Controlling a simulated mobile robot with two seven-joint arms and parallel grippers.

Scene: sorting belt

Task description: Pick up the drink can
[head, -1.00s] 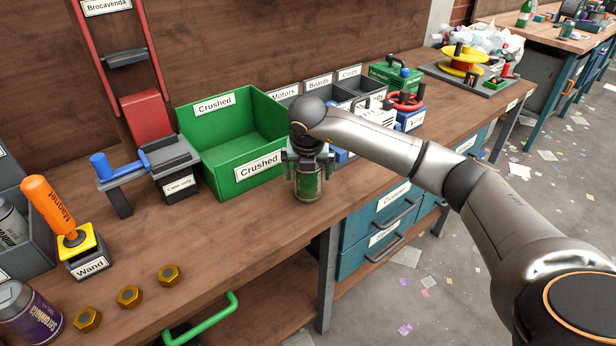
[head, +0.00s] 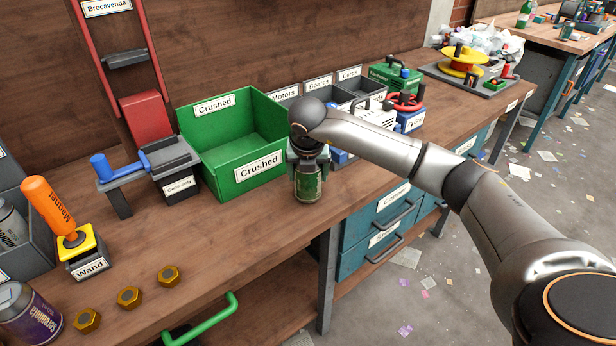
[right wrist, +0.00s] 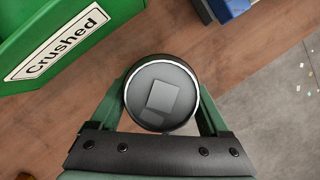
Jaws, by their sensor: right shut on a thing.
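A green drink can (head: 308,185) stands upright near the front edge of the wooden bench, in front of the green "Crushed" bin. My right gripper (head: 308,160) comes down over it from above and is shut on its upper part. In the right wrist view the can's round top (right wrist: 161,95) sits between the two green fingers (right wrist: 162,115), one on each side. The gripper hides part of the can's top in the head view. My left gripper is not in view.
The green "Crushed" bin (head: 222,115) stands close behind and left of the can. A can crusher (head: 150,160), a magnet wand (head: 60,220), several brass nuts (head: 129,297) and a purple can (head: 28,312) lie to the left. Grey labelled bins (head: 335,92) stand behind my right arm.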

